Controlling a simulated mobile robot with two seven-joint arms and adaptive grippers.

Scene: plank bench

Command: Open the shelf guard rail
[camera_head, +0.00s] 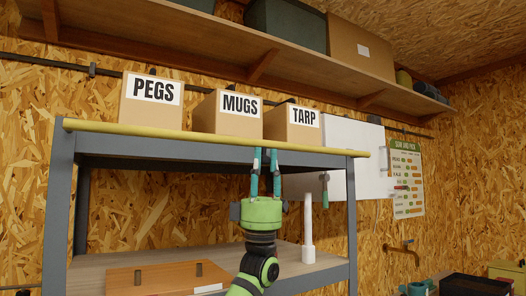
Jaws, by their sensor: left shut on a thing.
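The shelf guard rail (170,133) is a long yellow bar. It runs along the front of the top shelf of the grey metal rack (60,190), low in front of the boxes. My left gripper (266,153) reaches up from below with its teal fingers pointing up. Its fingertips are at the rail, right of the rail's middle, and it is shut on the rail. The tips' exact wrap around the bar is too small to see. My right gripper is not in view.
Boxes labelled PEGS (150,103), MUGS (226,114) and TARP (291,123) stand behind the rail. A wooden wall shelf (200,48) with bins hangs above. A lower rack shelf holds a brown board (165,277). A white post (308,230) stands right of my gripper.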

